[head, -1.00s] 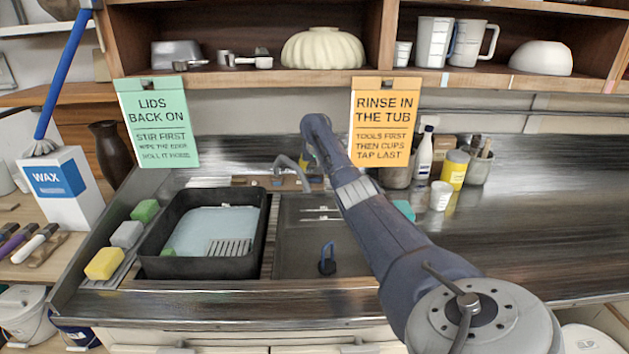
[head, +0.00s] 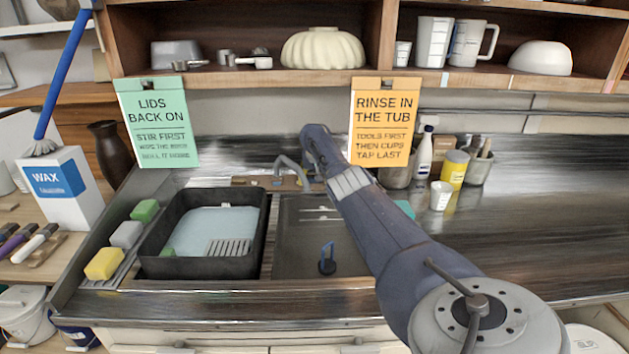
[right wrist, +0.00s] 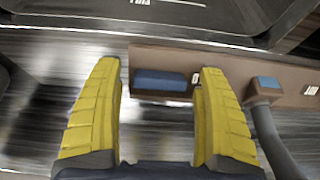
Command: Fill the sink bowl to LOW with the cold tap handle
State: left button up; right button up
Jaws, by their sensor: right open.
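The empty-looking sink bowl (head: 300,245) lies right of the black tub in the head view, with pale level marks (head: 318,212) on its far wall. A curved grey spout (head: 285,163) stands behind it on a brown tap base (head: 252,181). My right arm covers the base's right end and hides my right gripper there. In the right wrist view my right gripper (right wrist: 158,70) is open, its yellow fingers on either side of a blue handle (right wrist: 160,82) on the brown base (right wrist: 225,72). The right finger looks close to it; contact is unclear. My left gripper is not in view.
A black tub (head: 155,265) with pale blue contents sits left of the bowl. A blue upright piece (head: 327,260) stands in the bowl. Sponges (head: 104,264) line the left edge. Bottles and cups (head: 453,170) stand right of my arm.

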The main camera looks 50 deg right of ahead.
jog(key=shift+c, duration=0.2)
jog(key=c, duration=1.3)
jog(key=shift+c, duration=0.2)
jog(key=shift+r+n, duration=0.1)
jog(key=shift+n, duration=0.2)
jog(key=n, duration=0.2)
jog(key=shift+n+g+h, duration=0.3)
jog(key=shift+w+n+h, duration=0.1)
jog(key=shift+n+h, duration=0.3)
jog(key=shift+n, duration=1.2)
jog(key=shift+c, duration=0.2)
jog(key=shift+r, duration=0.1)
jog(key=o, duration=1.4)
